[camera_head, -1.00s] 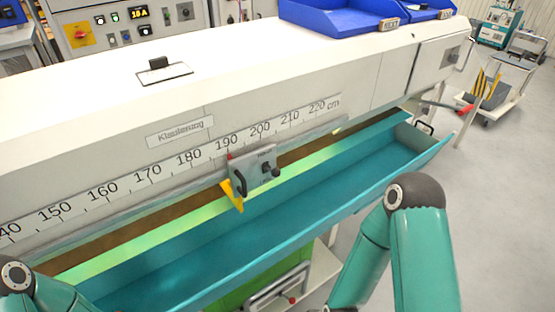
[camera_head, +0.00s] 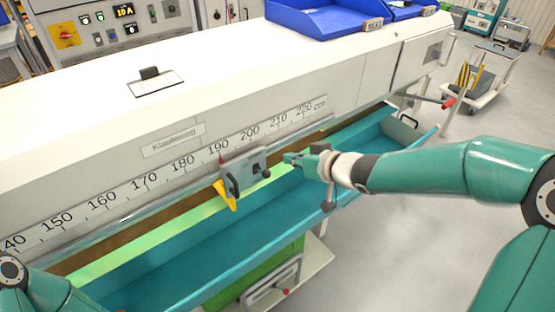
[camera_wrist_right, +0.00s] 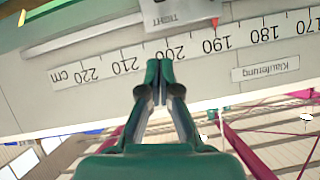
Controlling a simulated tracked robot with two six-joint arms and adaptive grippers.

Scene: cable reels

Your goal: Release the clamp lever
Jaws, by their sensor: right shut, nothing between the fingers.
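A grey clamp block (camera_head: 246,165) sits on the rail below the white machine's cm scale, near 190 to 200. My right gripper (camera_head: 287,158) is shut and empty, just right of the block, with a small gap seen in the head view. In the right wrist view its closed fingertips (camera_wrist_right: 160,66) lie below the upside-down block (camera_wrist_right: 180,14), which reads "TIGHT". The lever is not clearly seen there. My left gripper is out of view.
The scale (camera_head: 165,170) runs along the machine front. A teal trough (camera_head: 180,255) lies below the rail. A red-tipped handle (camera_head: 449,103) sticks out at the far right end. Blue bins (camera_head: 320,18) stand on top. Open floor lies to the right.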

